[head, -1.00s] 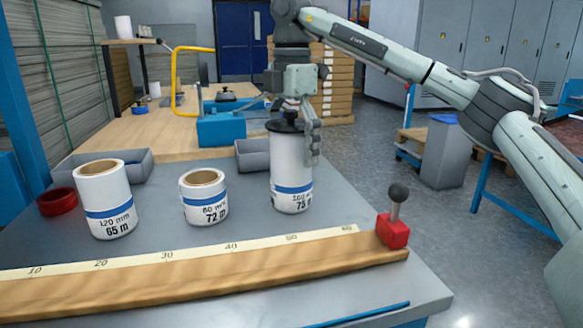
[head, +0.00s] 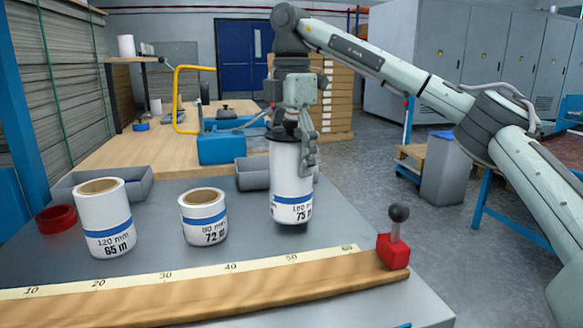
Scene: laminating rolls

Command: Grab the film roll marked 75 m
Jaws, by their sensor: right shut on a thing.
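The white film roll marked 75 m (head: 290,180) has a blue band and is upright at the right of the grey table. My right gripper (head: 300,135) is shut on its top end from above. A dark patch shows under the roll, and it appears to be a little above the tabletop. The roll marked 65 m (head: 106,218) stands at the left. The shorter roll marked 72 m (head: 203,217) stands between them. My left gripper is not in view.
A wooden rule (head: 200,288) with a red knobbed block (head: 393,250) runs along the front. Grey trays (head: 253,174) sit behind the rolls. A red ring (head: 56,219) lies at the left. A wooden bench with blue equipment (head: 222,146) stands behind.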

